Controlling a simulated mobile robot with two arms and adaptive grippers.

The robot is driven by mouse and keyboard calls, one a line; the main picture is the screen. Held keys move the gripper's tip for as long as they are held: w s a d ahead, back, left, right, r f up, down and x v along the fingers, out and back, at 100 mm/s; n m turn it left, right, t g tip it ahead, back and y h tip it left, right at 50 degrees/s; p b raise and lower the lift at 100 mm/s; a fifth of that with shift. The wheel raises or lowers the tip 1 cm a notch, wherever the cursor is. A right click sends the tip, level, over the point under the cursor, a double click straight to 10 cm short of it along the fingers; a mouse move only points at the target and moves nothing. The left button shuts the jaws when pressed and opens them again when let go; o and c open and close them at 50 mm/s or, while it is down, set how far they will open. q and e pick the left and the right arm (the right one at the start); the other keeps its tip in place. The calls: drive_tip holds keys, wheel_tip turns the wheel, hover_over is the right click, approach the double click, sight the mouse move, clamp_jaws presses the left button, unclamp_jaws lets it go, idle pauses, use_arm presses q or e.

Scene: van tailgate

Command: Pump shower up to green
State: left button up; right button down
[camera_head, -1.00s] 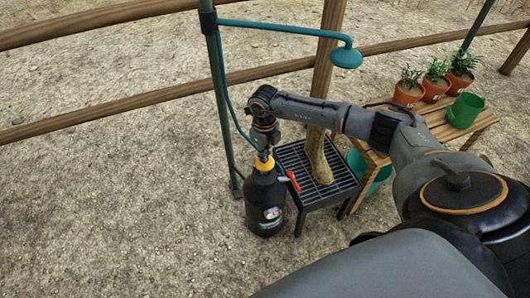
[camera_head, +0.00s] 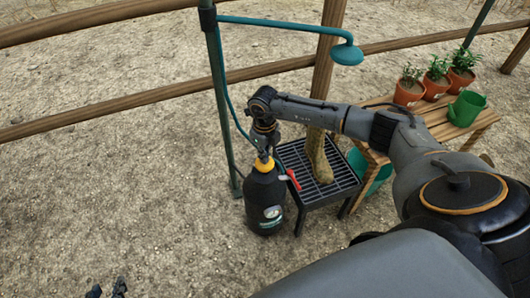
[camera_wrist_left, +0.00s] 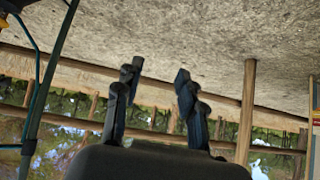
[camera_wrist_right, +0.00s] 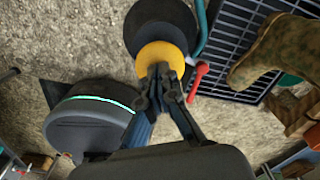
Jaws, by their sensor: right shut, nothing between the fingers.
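The pressure shower is a black tank (camera_head: 264,190) with a yellow collar (camera_head: 264,165) and a small round gauge (camera_head: 272,211) on its front. The gauge's needle and colours are too small to read. My right gripper (camera_head: 265,147) is shut and empty, pointing down just above the tank's top. In the right wrist view its closed fingertips (camera_wrist_right: 161,74) overlap the yellow top (camera_wrist_right: 160,53); I cannot tell whether they touch. The pump handle is not clearly visible. My left gripper (camera_head: 108,288) shows at the bottom left, far from the tank. In the left wrist view its fingers (camera_wrist_left: 157,72) are apart and empty.
A black grate stand (camera_head: 323,196) with a boot (camera_head: 319,155) stands right of the tank, a red lever (camera_head: 293,180) between. A green shower pole (camera_head: 226,110) rises behind. A wooden bench (camera_head: 440,125) holds potted plants and a green watering can (camera_head: 465,108). Left ground is clear.

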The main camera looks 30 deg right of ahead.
drive_tip(key=shift+s+r+p, duration=0.15)
drive_tip(key=shift+r+p, duration=0.25)
drive_tip(key=shift+p, duration=0.05)
drive_tip(key=shift+r+p, duration=0.6)
drive_tip(key=shift+r, duration=0.15)
drive_tip(key=shift+r+p, duration=0.45)
drive_tip(key=shift+r, duration=0.1)
drive_tip(key=shift+r+p, duration=0.6)
drive_tip(key=shift+r, duration=0.2)
use_arm(q)
drive_tip(key=s+a+f+g, duration=0.1)
drive_tip(key=s+g, duration=0.1)
drive_tip(key=s, duration=0.2)
drive_tip(key=s+a+f+g+y, duration=0.1)
drive_tip(key=s+a+g, duration=0.1)
drive_tip(key=s, duration=0.3)
drive_tip(key=shift+s+f+g, duration=0.15)
drive_tip(key=shift+f+g, duration=0.15)
drive_tip(key=shift+g, duration=0.4)
